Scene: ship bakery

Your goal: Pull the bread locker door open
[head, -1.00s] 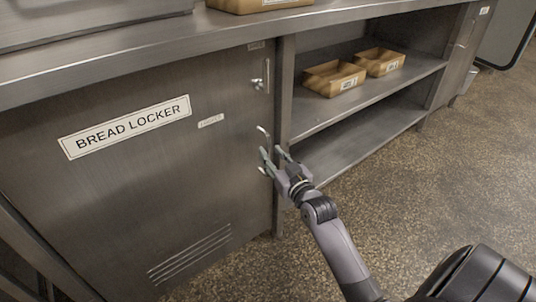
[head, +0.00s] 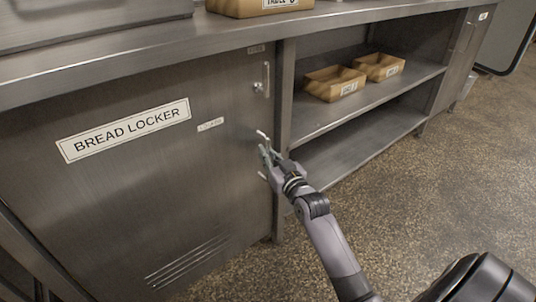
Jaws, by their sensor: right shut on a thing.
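The bread locker door (head: 140,190) is a grey steel panel with a "BREAD LOCKER" label (head: 125,130) and vent slots low down. It looks shut or nearly so, in line with the counter front. Its handle (head: 263,138) is a slim metal bar near the door's right edge, partly hidden by my right gripper. My right gripper (head: 268,160) is shut on the handle, its arm coming from the lower right. A small latch (head: 260,87) sits above on the same edge. My left gripper is not in view.
To the right of the door are open shelves (head: 365,120) holding two cardboard trays (head: 335,83). Another tray (head: 255,6) stands on the counter top (head: 220,45). The speckled floor (head: 420,190) in front of the shelves is clear.

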